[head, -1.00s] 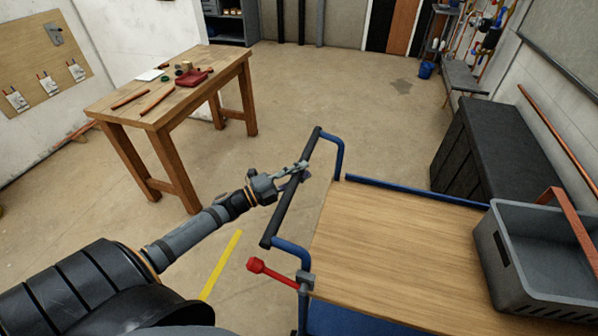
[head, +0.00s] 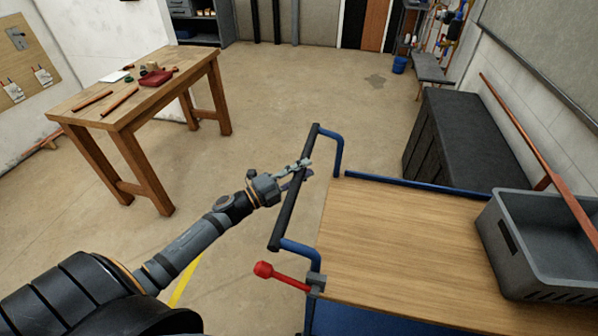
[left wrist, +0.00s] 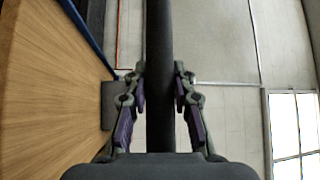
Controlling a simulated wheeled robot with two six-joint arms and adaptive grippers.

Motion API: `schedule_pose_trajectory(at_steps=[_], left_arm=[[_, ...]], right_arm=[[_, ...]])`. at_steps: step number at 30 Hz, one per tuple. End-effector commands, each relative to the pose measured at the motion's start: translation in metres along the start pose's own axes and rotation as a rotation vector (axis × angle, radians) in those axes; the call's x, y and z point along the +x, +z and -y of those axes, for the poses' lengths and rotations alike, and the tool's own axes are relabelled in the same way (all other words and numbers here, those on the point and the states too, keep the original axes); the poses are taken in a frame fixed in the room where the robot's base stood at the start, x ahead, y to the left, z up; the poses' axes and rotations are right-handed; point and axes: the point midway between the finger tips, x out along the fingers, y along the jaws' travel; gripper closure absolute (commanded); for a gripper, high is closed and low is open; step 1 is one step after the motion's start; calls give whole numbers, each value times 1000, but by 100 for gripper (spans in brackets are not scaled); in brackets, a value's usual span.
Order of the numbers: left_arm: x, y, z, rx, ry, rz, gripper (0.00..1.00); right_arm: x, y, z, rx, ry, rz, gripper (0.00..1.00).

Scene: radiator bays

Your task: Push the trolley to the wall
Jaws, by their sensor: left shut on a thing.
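The trolley (head: 420,235) has a wooden deck, a blue frame and a black push handle (head: 288,215) on its left end. My left gripper (head: 300,170) is shut on the handle bar, around its middle. In the left wrist view the black bar (left wrist: 160,70) runs between the two fingers of the gripper (left wrist: 158,95), with the wooden deck at the left. A red-knobbed lever (head: 280,274) sticks out at the trolley's near left corner. A white wall (head: 545,130) stands along the right side. My right gripper is not in view.
A grey crate (head: 540,225) sits on the deck. A black cabinet (head: 470,140) stands along the right wall behind the trolley. A wooden table (head: 130,105) with tools stands at the left. The floor (head: 330,90) between them is clear.

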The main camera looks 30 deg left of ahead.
Motion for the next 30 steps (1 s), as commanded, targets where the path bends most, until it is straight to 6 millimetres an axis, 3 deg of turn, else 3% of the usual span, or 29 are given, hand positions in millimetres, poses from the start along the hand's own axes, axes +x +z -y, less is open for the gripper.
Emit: schedule_pose_trajectory(at_steps=[10, 11, 15, 25, 30], left_arm=[[-1, -1, -3, -2, 3, -2, 100], [-1, -1, -3, -2, 3, -2, 71], [-1, -1, -2, -2, 2, -2, 52], [-1, -1, -1, -1, 1, -3, 52], [-16, -2, -2, 0, 3, -6, 52]], right_arm=[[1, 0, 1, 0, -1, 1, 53], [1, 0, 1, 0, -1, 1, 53], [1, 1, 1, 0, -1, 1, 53], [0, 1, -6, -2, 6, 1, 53], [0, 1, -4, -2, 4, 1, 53]])
